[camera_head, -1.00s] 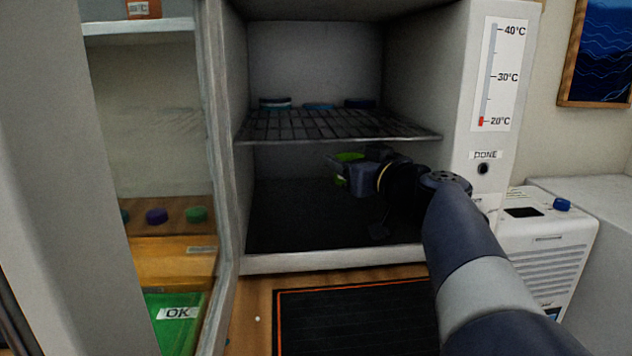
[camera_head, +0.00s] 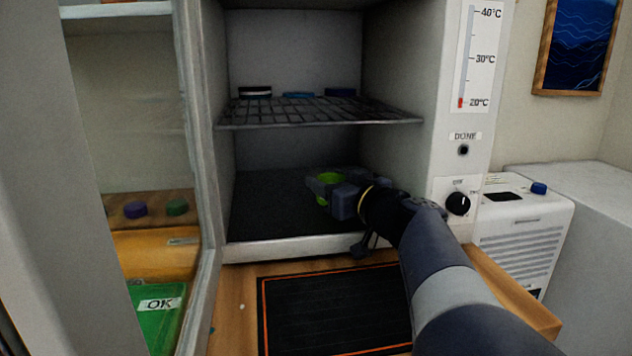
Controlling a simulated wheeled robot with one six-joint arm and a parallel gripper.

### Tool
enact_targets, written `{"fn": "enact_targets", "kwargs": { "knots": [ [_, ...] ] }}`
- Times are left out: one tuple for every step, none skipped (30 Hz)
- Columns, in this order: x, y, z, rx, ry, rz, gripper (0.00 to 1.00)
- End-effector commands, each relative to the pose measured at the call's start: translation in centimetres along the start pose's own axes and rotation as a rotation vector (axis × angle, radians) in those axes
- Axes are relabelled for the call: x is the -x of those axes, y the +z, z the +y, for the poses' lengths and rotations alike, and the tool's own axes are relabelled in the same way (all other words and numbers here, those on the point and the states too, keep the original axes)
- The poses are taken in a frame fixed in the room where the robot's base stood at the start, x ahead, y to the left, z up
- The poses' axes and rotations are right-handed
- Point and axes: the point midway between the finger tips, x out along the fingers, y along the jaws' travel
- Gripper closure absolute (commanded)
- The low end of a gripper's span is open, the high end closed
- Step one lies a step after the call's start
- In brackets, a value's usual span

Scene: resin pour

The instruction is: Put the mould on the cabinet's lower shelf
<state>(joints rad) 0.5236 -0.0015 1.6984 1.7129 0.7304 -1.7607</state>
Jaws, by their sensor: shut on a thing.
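The green mould (camera_head: 331,177) is partly hidden by my gripper (camera_head: 323,188), whose jaws are shut on it. Both are inside the open cabinet, over the right half of its dark lower shelf (camera_head: 270,208) and below the wire upper shelf (camera_head: 318,110). I cannot tell whether the mould touches the lower shelf. My arm reaches in from the lower right, past the cabinet's front lip.
Several round pieces, one a blue disc (camera_head: 298,95), lie on the upper shelf. The cabinet's right wall has a knob (camera_head: 458,203). A black mat (camera_head: 335,310) lies in front, and a white machine (camera_head: 525,240) stands at right. The lower shelf's left half is clear.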

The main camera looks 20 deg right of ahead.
Motion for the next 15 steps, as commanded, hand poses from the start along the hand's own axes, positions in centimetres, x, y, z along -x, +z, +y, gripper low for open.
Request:
{"fn": "enact_targets", "kwargs": {
  "knots": [
    [0.01, 0.25, -0.01, 0.0, 0.0, 0.001, 0.71],
    [0.01, 0.3, -0.01, 0.0, 0.0, 0.001, 0.71],
    [0.01, 0.36, -0.01, 0.0, 0.0, 0.001, 0.71],
    [0.01, 0.41, -0.01, 0.001, 0.0, 0.0, 0.71],
    [0.01, 0.46, -0.01, 0.001, 0.0, 0.0, 0.71],
    [0.01, 0.52, -0.01, 0.001, 0.0, 0.0, 0.71],
    [0.01, 0.57, -0.01, 0.001, 0.0, 0.0, 0.71],
    [0.01, 0.62, -0.01, 0.002, 0.0, 0.0, 0.71],
    [0.01, 0.68, -0.01, 0.002, 0.0, 0.0, 0.71],
    [0.01, 0.72, -0.01, 0.002, 0.0, 0.0, 0.71],
    [0.01, 0.76, -0.01, 0.002, 0.0, 0.0, 0.71],
    [0.01, 0.82, -0.01, 0.001, 0.0, 0.0, 0.71],
    [0.01, 0.86, -0.01, 0.001, 0.0, 0.001, 0.71],
    [0.01, 0.9, -0.01, 0.001, 0.0, 0.001, 0.71],
    [0.01, 0.95, -0.01, 0.001, 0.0, 0.001, 0.71]
  ]
}}
